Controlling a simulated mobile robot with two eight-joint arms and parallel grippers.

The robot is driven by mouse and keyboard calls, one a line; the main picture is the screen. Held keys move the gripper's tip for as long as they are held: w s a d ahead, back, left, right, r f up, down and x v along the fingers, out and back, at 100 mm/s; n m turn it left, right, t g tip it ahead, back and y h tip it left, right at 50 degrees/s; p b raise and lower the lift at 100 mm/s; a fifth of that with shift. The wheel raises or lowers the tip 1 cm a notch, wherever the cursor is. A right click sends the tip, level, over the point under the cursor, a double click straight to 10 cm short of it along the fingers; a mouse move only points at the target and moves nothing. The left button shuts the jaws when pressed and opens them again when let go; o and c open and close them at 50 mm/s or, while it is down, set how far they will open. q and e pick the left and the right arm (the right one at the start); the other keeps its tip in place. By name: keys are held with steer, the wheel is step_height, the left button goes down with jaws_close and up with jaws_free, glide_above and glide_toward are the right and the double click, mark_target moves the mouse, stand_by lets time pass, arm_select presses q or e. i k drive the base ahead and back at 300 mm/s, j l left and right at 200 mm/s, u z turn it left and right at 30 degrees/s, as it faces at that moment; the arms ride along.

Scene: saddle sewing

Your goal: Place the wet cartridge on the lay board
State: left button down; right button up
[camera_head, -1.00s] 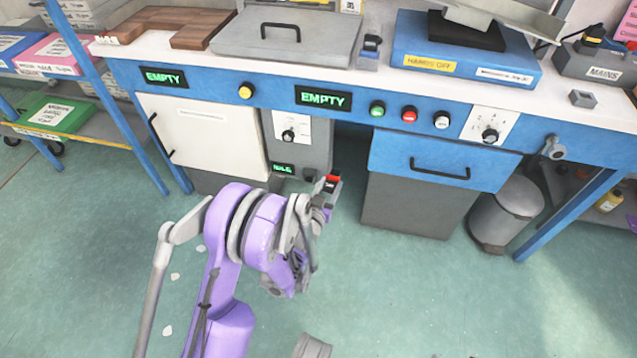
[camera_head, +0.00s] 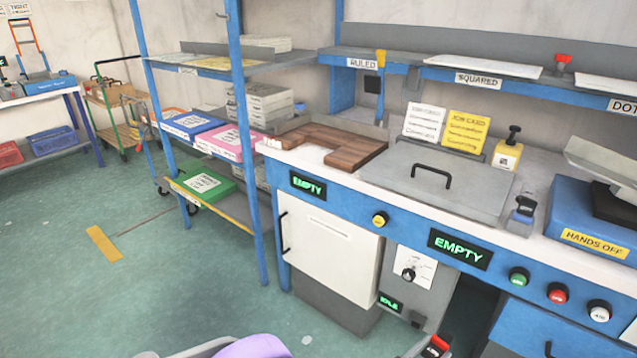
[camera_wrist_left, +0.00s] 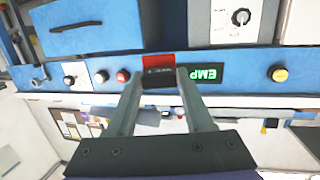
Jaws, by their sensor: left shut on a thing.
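My left gripper (camera_wrist_left: 159,80) is shut on a small block with a red end and a dark body, which I take to be the cartridge (camera_wrist_left: 158,62). The block also shows at the bottom edge of the head view (camera_head: 438,344), low in front of the bench. Most of my left arm is out of that view. A brown wooden board (camera_head: 350,150), probably the lay board, lies at the left end of the bench top, up and left of the gripper. The right gripper is not in view.
A grey lidded plate with a handle (camera_head: 440,190) sits right of the wooden board. A blue "HANDS OFF" unit (camera_head: 590,225) stands further right. A blue-framed shelf rack (camera_head: 245,150) stands left of the bench. The floor at left is mostly clear.

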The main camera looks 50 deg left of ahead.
mark_target(333, 142)
steer(key=j+u, duration=0.1)
steer(key=j, duration=0.5)
steer(key=i+j+u, duration=0.15)
steer(key=j, duration=0.45)
steer(key=j+u, duration=0.1)
steer(key=j, duration=0.55)
